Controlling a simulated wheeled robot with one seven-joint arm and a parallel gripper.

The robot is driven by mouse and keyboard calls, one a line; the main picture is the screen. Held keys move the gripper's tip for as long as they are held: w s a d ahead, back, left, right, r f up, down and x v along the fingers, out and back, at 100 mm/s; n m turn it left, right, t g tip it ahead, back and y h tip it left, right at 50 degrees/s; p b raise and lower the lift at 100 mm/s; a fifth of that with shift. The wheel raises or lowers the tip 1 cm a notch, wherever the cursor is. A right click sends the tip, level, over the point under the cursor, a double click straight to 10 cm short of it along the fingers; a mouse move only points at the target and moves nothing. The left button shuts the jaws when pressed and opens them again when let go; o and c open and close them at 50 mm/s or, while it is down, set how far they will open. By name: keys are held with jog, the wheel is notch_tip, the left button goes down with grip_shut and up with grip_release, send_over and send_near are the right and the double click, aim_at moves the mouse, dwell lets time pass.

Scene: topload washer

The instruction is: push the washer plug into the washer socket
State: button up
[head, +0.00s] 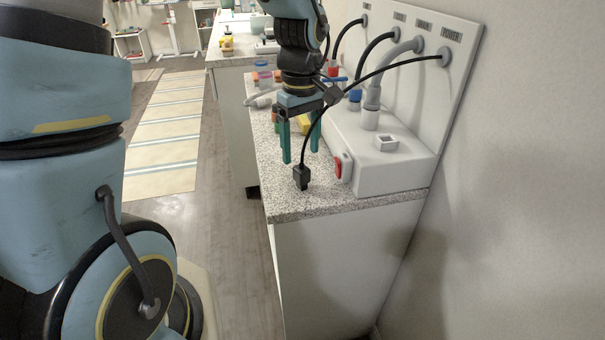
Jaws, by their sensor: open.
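The black washer plug (302,177) is near the front edge of the speckled counter, at the end of a black cable (376,73) that arches from the back panel. I cannot tell whether it rests on the counter or hangs just above it. My gripper (301,155) points down with its two green fingers apart. The plug shows just below and in front of the fingertips, and the fingers hold nothing that I can see. A small square white fitting (386,143), perhaps the washer socket, is on top of the white washer box (390,172).
The back panel (463,35) carries several hoses that curve down, a thick grey one (374,95) into the box top. Small coloured items, one yellow (303,124), crowd the counter (290,208) behind my gripper.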

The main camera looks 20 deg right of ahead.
aim_at(302, 168)
jog(key=shift+s+f+p, duration=0.15)
jog(key=shift+f+p, duration=0.6)
jog(key=shift+f, duration=2.35)
grip_shut()
